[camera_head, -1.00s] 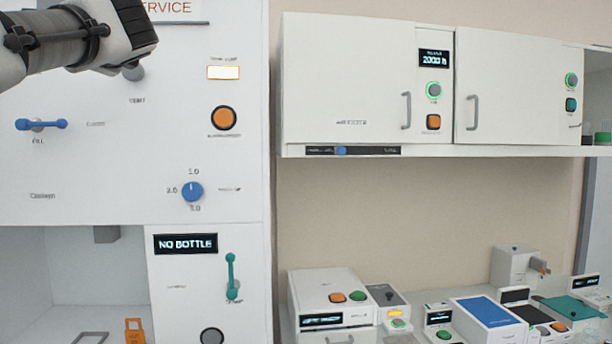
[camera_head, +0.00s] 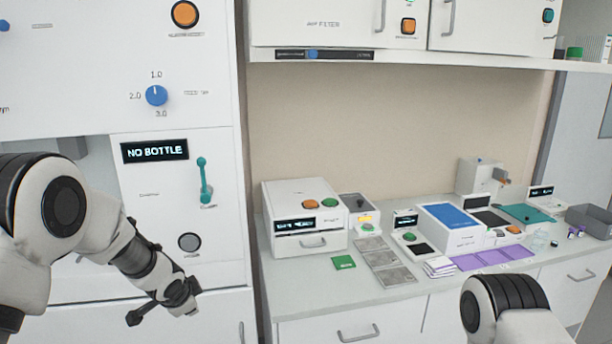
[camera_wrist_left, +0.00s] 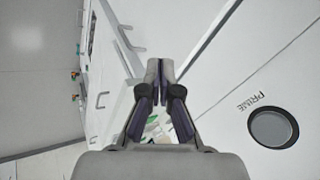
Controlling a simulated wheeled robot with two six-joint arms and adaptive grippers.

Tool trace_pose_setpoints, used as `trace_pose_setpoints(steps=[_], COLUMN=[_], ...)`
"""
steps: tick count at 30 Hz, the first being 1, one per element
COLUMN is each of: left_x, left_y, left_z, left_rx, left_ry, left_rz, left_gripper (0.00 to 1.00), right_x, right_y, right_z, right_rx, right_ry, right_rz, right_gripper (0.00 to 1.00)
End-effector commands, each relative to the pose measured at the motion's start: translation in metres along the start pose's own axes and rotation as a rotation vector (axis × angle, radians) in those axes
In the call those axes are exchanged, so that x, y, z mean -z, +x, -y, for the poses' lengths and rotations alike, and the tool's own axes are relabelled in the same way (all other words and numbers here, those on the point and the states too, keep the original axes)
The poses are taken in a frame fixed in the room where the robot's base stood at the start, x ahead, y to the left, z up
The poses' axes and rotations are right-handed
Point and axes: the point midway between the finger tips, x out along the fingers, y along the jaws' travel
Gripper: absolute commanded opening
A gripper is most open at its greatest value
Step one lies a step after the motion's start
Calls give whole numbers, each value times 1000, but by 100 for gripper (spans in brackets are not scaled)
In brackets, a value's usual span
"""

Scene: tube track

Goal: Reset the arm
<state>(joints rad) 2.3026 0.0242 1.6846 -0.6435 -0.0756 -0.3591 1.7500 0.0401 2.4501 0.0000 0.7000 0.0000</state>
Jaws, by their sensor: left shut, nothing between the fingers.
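My left arm comes in from the left in the head view, in front of the white dispenser cabinet (camera_head: 222,220). My left gripper (camera_head: 190,301) hangs low in front of the cabinet's lower front. In the left wrist view, its two dark fingers (camera_wrist_left: 159,72) are together with nothing between them. The grey PRIME button (camera_wrist_left: 272,128) lies to the right of the fingers, apart from them. Part of my right arm shows at the bottom of the head view; its gripper is out of frame.
The counter (camera_head: 300,278) at the right holds a white device with a drawer (camera_head: 305,225), a blue-topped box (camera_head: 450,222), a green card (camera_head: 344,262) and purple mats (camera_head: 497,257). White wall cupboards (camera_head: 340,25) hang above. The cabinet has a teal lever (camera_head: 204,180) and blue dial (camera_head: 156,95).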

Motion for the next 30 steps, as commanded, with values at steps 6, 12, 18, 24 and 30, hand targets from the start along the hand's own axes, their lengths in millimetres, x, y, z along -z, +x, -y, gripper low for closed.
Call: trace_pose_setpoints(steps=[6,12,18,24,30], left_x=[-85,-183,-256,-267,-266], left_y=[65,57,14,5,5], left_z=[-176,-329,-409,-418,-417], left_rx=[-250,-356,-322,-303,-305], left_ry=[-350,-724,-950,-984,-982], left_rz=[70,267,467,498,497], left_gripper=[0,0,0,0,0], right_x=[0,0,0,0,0], right_y=[9,17,21,21,21], right_z=[0,0,0,0,0], right_rx=[0,0,0,0,0], right_ry=[0,0,0,0,0], right_rz=[0,0,0,0,0], right_gripper=[40,40,40,40,40])
